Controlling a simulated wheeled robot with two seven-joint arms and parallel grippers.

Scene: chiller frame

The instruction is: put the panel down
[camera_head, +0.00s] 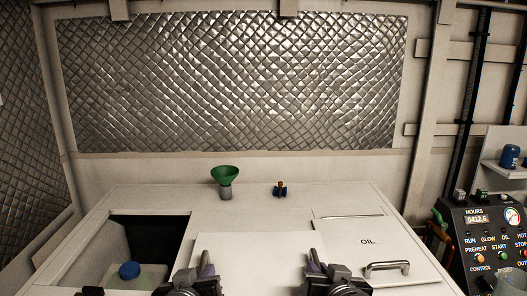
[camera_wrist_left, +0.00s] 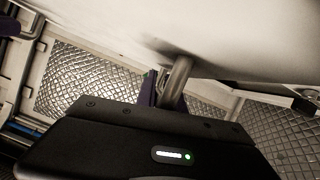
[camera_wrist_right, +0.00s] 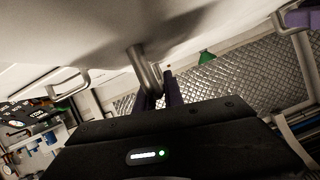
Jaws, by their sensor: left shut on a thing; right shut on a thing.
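A plain pale panel (camera_head: 258,258) lies low in the middle of the head view, between my two grippers. My left gripper (camera_head: 204,264) is shut on a metal handle post (camera_wrist_left: 178,82) at the panel's left side. My right gripper (camera_head: 314,264) is shut on a similar metal post (camera_wrist_right: 142,70) at its right side. The pale surface beside the posts fills the upper part of both wrist views. The panel's near edge is out of view, and I cannot tell whether its underside touches the top beneath.
At right is a cover marked OIL (camera_head: 350,243) with a handle (camera_head: 387,267). A control box (camera_head: 488,240) is far right.

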